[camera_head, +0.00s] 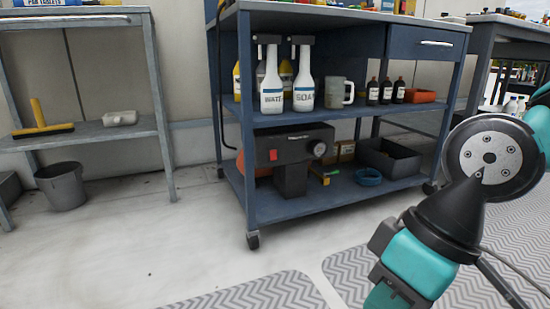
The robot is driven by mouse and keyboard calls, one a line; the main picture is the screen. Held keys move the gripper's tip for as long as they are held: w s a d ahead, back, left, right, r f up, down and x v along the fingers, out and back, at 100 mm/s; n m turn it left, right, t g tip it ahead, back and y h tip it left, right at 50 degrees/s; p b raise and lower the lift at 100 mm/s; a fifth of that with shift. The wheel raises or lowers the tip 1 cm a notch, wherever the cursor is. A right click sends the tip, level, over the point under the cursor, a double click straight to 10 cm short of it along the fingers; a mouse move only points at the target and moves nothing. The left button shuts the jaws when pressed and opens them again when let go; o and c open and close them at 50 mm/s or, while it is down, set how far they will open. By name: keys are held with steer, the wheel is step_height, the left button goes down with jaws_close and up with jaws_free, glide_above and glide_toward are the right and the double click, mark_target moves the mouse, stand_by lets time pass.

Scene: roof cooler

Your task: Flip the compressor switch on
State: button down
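A dark grey compressor unit (293,139) stands on the lower shelf of the blue cart. A small red switch (273,155) sits on the left of its front face, and a round light knob (319,149) is on the right. Whether the switch is on or off is too small to tell. Part of my teal and black arm shows at the right side. My gripper is not in view, so its distance to the switch does not show.
The blue cart (345,112) holds two white spray bottles (271,82), a jug (338,93) and dark bottles above. A black bin (388,158) and blue ring (368,177) are beside the compressor. A grey bucket (62,186) stands left. Floor before the cart is clear, with patterned mats (255,294).

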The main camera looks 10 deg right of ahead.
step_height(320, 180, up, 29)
steer(key=p, duration=2.8)
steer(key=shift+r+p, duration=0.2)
steer(key=shift+p, duration=0.1)
